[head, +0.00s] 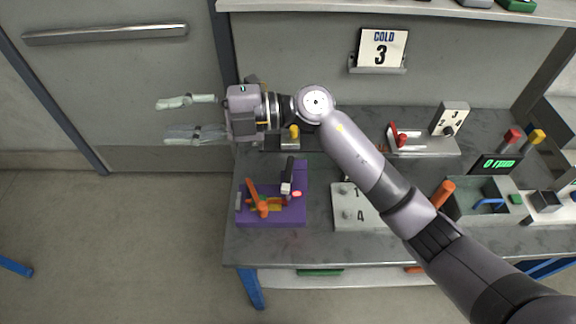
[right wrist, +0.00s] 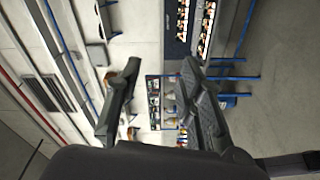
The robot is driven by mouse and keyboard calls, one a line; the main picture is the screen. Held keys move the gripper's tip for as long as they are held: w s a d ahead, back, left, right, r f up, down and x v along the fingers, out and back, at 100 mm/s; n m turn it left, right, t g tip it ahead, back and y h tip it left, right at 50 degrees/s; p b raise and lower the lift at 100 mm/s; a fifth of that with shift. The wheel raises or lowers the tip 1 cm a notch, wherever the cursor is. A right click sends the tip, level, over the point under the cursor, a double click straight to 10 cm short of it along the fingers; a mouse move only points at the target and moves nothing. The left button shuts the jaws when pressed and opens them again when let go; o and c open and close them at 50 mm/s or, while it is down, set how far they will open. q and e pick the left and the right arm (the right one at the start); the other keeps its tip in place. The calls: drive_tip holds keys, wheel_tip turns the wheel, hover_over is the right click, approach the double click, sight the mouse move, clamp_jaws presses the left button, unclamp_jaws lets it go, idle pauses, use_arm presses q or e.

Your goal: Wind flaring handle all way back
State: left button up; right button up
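A purple fixture (head: 287,213) sits near the front left corner of the workbench. It carries an orange handle (head: 255,197) and an upright black lever (head: 289,172). The orange handle looks like the flaring handle, but no label confirms it. My right gripper (head: 164,118) is open and empty. It points left past the bench's left edge, above and left of the purple fixture, and touches nothing. Its two spread fingers also show in the right wrist view (right wrist: 160,72), with only the distant room between them. My left gripper is not in view.
The grey workbench (head: 300,245) also holds a numbered panel (head: 350,208), a red-handled fixture (head: 425,143) and a grey bin (head: 480,207) with an orange grip beside it. My right arm crosses above the bench. Open floor lies left.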

wheel_tip(320, 180, down, 6)
drive_tip(key=d+n+g+h, duration=0.1)
drive_tip(key=d+n+h, duration=0.1)
drive_tip(key=h, duration=0.5)
drive_tip(key=m+t+h+p, duration=0.1)
drive_tip(key=m+t+h, duration=0.2)
drive_tip(key=h, duration=0.8)
hover_over(288, 171)
drive_tip(key=shift+n, duration=0.3)
wheel_tip(288, 171, down, 16)
drive_tip(key=p, duration=0.5)
drive_tip(key=shift+s+f, duration=0.1)
drive_tip(key=shift+f, duration=0.05)
drive_tip(key=shift+f+p, duration=0.35)
drive_tip(key=shift+f, duration=0.4)
drive_tip(key=shift+c, duration=0.4)
clamp_jaws()
